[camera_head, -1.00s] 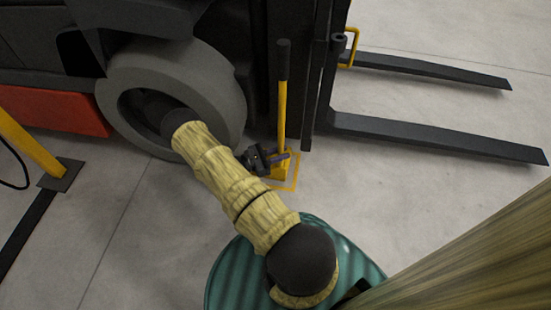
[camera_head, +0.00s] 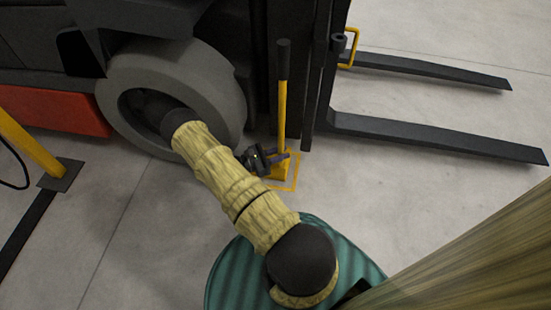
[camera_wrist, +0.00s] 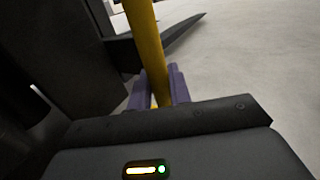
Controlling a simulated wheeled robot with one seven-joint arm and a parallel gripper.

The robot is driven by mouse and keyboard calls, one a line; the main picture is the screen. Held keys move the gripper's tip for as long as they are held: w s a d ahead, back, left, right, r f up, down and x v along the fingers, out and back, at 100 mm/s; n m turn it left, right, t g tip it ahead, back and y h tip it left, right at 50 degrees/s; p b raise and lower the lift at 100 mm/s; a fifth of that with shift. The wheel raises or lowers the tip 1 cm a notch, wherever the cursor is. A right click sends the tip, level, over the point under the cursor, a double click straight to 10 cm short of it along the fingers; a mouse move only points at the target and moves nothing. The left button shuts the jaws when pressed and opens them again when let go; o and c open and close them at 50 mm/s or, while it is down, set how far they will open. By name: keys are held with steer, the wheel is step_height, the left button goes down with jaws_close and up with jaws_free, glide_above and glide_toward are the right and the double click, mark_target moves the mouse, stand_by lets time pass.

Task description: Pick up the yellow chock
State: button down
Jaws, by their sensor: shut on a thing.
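The yellow chock (camera_head: 283,171) stands on the floor beside the forklift, within a yellow floor outline. Its tall yellow handle (camera_head: 282,112) rises upright and ends in a black grip (camera_head: 283,60). My gripper (camera_head: 279,157) is low on the handle, just above the chock's block, and is shut on it. In the wrist view the handle (camera_wrist: 147,45) passes between the two purple fingers of my gripper (camera_wrist: 160,86). The block is mostly hidden in the wrist view; only a bit of yellow shows between the fingers.
The forklift's grey tyre (camera_head: 190,90) is left of the handle, and its dark mast (camera_head: 318,80) is close on the right. Two forks (camera_head: 440,137) reach out to the right. Yellow square markings (camera_head: 293,180) lie on the floor. Open floor (camera_head: 400,200) lies in front of the forks.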

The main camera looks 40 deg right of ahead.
mark_target(281, 147)
steer(key=shift+w, duration=0.1)
stand_by(0.3)
steer(key=shift+d+r, duration=0.1)
steer(key=shift+r, duration=0.05)
steer(key=shift+r, duration=0.1)
steer(key=shift+r+p, duration=1.65)
steer(key=shift+p, duration=0.1)
steer(key=s+a+p, duration=0.8)
steer(key=s+a, duration=0.4)
steer(key=a, duration=0.1)
steer(key=shift+a, duration=0.4)
steer(key=shift+w, duration=0.1)
